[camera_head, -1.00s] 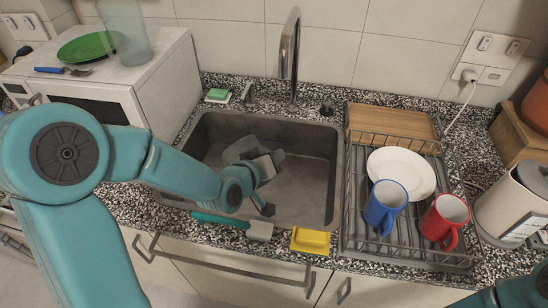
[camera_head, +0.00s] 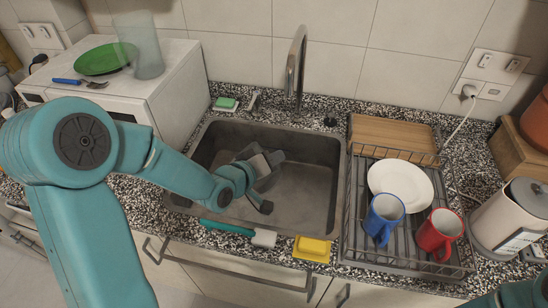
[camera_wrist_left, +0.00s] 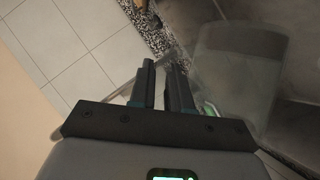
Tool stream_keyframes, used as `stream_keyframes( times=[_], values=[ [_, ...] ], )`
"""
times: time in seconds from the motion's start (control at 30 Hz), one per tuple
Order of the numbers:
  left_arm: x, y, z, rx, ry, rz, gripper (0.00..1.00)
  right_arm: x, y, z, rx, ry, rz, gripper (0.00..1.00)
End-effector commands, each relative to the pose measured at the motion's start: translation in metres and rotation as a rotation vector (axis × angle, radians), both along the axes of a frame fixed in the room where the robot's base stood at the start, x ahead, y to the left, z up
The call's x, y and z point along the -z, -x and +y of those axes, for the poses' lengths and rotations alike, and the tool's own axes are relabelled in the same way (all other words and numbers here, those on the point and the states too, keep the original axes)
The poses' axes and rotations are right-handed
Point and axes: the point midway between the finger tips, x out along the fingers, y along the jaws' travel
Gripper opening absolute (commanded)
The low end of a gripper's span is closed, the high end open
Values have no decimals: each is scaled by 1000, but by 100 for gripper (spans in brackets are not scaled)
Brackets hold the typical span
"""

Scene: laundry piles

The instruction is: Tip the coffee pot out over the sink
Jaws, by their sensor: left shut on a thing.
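The coffee pot (camera_head: 272,161) is a clear, greyish glass vessel held inside the sink basin. It also shows in the left wrist view (camera_wrist_left: 235,80), see-through, just right of the fingers. My left gripper (camera_head: 262,178) is over the sink and shut on the pot; its fingers (camera_wrist_left: 164,78) lie close together in the wrist view. My wrist hides part of the pot, and I cannot tell its exact tilt or whether liquid is in it. The grey sink (camera_head: 310,200) has a bare floor on its right side. My right gripper is out of view.
A tall tap (camera_head: 296,65) rises behind the sink. A dish rack (camera_head: 352,215) with a white plate (camera_head: 400,180), a blue mug (camera_head: 383,215) and a red mug (camera_head: 438,232) stands right. A yellow sponge (camera_head: 311,249) and teal-handled tool (camera_head: 228,228) lie at the front edge. A kettle (camera_head: 512,215) stands far right.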

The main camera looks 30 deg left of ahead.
Motion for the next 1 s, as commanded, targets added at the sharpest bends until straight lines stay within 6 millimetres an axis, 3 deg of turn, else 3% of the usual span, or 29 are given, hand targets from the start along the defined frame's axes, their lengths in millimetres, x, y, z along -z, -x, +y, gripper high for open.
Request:
stream_keyframes(
  times=[1.0],
  values=[
    [-33,-1,23,0,232,3,0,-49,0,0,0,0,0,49]
  ],
)
